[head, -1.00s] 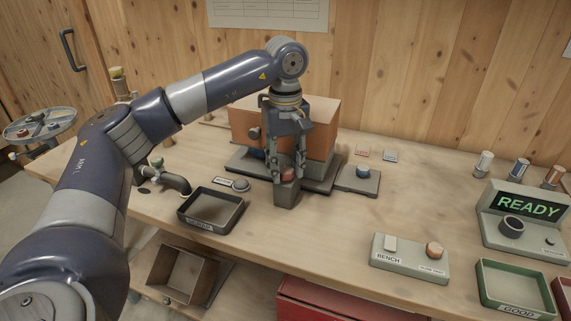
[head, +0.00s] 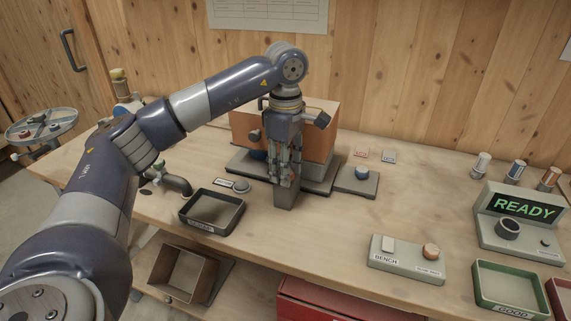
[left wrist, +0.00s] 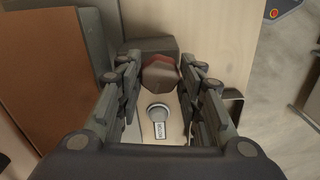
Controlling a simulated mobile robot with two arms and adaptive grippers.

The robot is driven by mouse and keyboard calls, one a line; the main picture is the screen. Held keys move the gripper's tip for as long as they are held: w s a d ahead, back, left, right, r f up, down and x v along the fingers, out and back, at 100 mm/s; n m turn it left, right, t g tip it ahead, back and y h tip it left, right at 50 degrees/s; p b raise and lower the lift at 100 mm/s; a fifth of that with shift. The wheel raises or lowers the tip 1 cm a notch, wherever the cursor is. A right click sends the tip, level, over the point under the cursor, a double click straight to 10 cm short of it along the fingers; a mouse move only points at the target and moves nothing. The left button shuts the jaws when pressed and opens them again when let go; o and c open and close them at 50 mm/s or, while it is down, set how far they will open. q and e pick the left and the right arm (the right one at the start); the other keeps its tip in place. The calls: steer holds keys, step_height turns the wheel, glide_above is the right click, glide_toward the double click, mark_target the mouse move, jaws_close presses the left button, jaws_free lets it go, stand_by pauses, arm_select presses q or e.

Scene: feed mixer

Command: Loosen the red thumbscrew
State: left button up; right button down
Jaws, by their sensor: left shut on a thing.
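The red thumbscrew (left wrist: 160,73) is a faceted red knob on top of a grey block (head: 287,196) at the front of the feed mixer (head: 316,125). In the left wrist view it sits between my two fingertips. My left gripper (head: 285,178) points down over the block and is shut on the thumbscrew. In the head view the fingers hide most of the thumbscrew. My right gripper is not in view.
A black tray (head: 212,212) stands left of the block, with a small round grey knob (head: 241,186) beside it. A bench button box (head: 408,262) stands nearer the front right.

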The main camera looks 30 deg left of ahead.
arm_select(q)
steer(key=n, duration=0.4)
steer(key=shift+n+p, duration=0.3)
steer(key=shift+p, duration=0.1)
steer(key=n, duration=0.4)
steer(key=shift+n+p, duration=0.3)
steer(key=shift+p, duration=0.1)
steer(key=n, duration=0.4)
steer(key=shift+f+n+p, duration=0.1)
steer(key=shift+n+p, duration=0.2)
steer(key=shift+p, duration=0.1)
steer(key=n, duration=0.4)
steer(key=shift+p, duration=0.35)
steer(key=n, duration=0.5)
steer(key=shift+p, duration=0.4)
steer(key=n+p, duration=0.1)
steer(key=n, duration=0.3)
steer(key=shift+a+n, duration=0.1)
steer(key=shift+n, duration=0.2)
steer(key=n, duration=0.4)
steer(key=shift+p, duration=0.4)
steer(key=n, duration=0.4)
steer(key=shift+s+p, duration=0.1)
steer(key=shift+p, duration=0.3)
steer(key=shift+f+n, duration=0.1)
steer(key=shift+n, duration=0.3)
